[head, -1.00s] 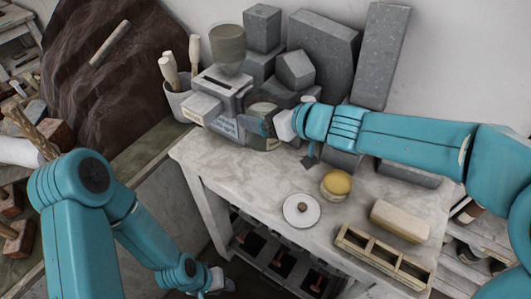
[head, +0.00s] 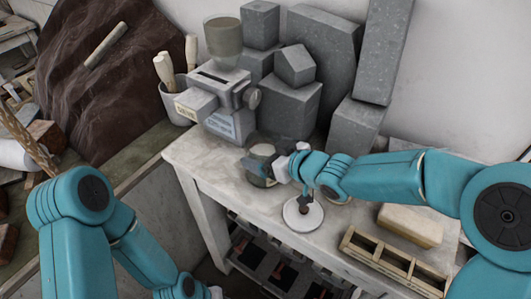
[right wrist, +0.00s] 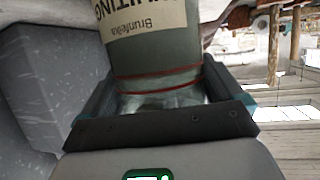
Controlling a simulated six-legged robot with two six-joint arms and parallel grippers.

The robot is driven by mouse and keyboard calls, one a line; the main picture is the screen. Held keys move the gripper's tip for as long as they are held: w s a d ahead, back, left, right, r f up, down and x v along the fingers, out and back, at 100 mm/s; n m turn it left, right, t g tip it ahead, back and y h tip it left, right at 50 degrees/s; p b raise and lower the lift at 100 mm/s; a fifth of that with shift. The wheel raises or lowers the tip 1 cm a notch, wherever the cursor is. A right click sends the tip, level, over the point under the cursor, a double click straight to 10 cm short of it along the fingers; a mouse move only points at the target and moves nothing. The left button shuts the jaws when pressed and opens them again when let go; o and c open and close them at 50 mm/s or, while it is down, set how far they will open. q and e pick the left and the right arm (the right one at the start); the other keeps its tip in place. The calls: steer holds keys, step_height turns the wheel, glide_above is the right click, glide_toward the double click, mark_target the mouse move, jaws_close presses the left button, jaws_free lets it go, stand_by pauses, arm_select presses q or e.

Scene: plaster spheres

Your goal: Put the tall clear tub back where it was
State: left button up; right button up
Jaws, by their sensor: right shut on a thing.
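The tall clear tub (head: 262,150) is in my right gripper (head: 268,166), in front of the grey machine and over the front left part of the pale stone-topped table (head: 200,150). In the right wrist view the tub (right wrist: 160,62) shows a cream label with dark lettering and red bands. The dark jaws (right wrist: 160,105) are shut around its lower part. I cannot tell whether its base touches the table. My left gripper (head: 212,292) is at the bottom edge of the head view, mostly cut off, its jaws unclear.
The grey machine (head: 228,122) with a clear hopper (head: 222,42) stands behind the tub. A white lid (head: 303,216) with a dark knob lies close in front. Grey blocks (head: 290,105) stand at the back. A cream block (head: 410,225) and a compartment box (head: 392,265) lie right.

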steer(key=shift+s+d, duration=0.2)
steer(key=shift+s, duration=0.1)
steer(key=shift+a+f+b, duration=0.1)
steer(key=shift+b, duration=0.2)
steer(key=o, duration=0.8)
steer(key=shift+w+a, duration=0.1)
steer(key=shift+w+f, duration=0.1)
steer(key=shift+w, duration=0.05)
steer(key=shift+r+p, duration=0.4)
steer(key=v, duration=1.2)
steer(key=shift+f+p, duration=0.2)
steer(key=shift+p, duration=0.25)
